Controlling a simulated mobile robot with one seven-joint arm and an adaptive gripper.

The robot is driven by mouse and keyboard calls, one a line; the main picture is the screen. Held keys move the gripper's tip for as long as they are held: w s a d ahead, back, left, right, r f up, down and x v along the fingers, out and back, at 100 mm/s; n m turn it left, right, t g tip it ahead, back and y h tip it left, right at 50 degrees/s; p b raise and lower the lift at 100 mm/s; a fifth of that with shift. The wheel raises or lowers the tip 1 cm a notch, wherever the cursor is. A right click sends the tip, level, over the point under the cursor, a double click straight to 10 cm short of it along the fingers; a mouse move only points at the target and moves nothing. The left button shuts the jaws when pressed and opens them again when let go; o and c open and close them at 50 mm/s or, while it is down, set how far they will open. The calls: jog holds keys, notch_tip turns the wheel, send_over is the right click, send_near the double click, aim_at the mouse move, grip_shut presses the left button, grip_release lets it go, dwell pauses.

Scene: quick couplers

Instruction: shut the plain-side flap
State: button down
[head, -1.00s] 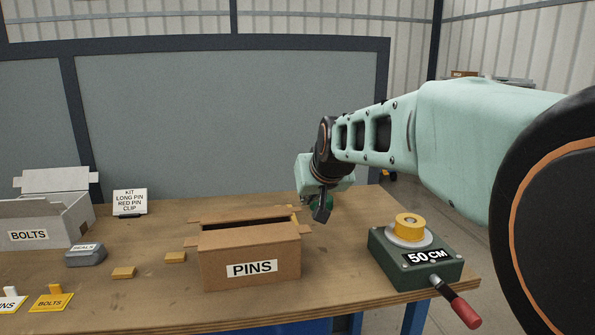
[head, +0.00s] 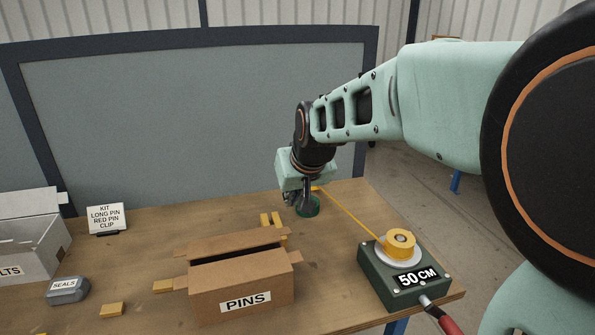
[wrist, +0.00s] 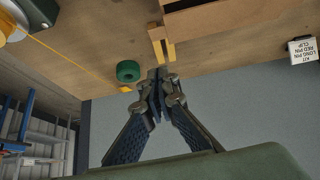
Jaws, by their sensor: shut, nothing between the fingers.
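The cardboard PINS box (head: 240,298) stands on the table with its labelled wall facing me. Its far flap (head: 234,243), on the side away from the label, stands up and leans outward, with a dark opening in front of it. My gripper (head: 304,207) is beyond the box's far right corner, pointing down, shut and empty. In the wrist view its fingertips (wrist: 158,78) are close together, apart from the box (wrist: 240,22), which is only partly in view.
A green ring (wrist: 128,71) lies beside my gripper. Yellow blocks (head: 272,220) lie behind the box. A yellow strip runs from the 50 CM tape stand (head: 395,270) at right. A KIT sign (head: 107,219), a SEALS case (head: 68,290) and a white box (head: 28,245) are at left.

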jog(key=x, duration=0.7)
notch_tip(320, 180, down, 2)
jog(key=shift+f, duration=0.25)
jog(key=shift+s+d+f, duration=0.15)
jog(key=shift+s+f, duration=0.05)
jog(key=shift+f, duration=0.65)
jog(key=shift+f, duration=0.1)
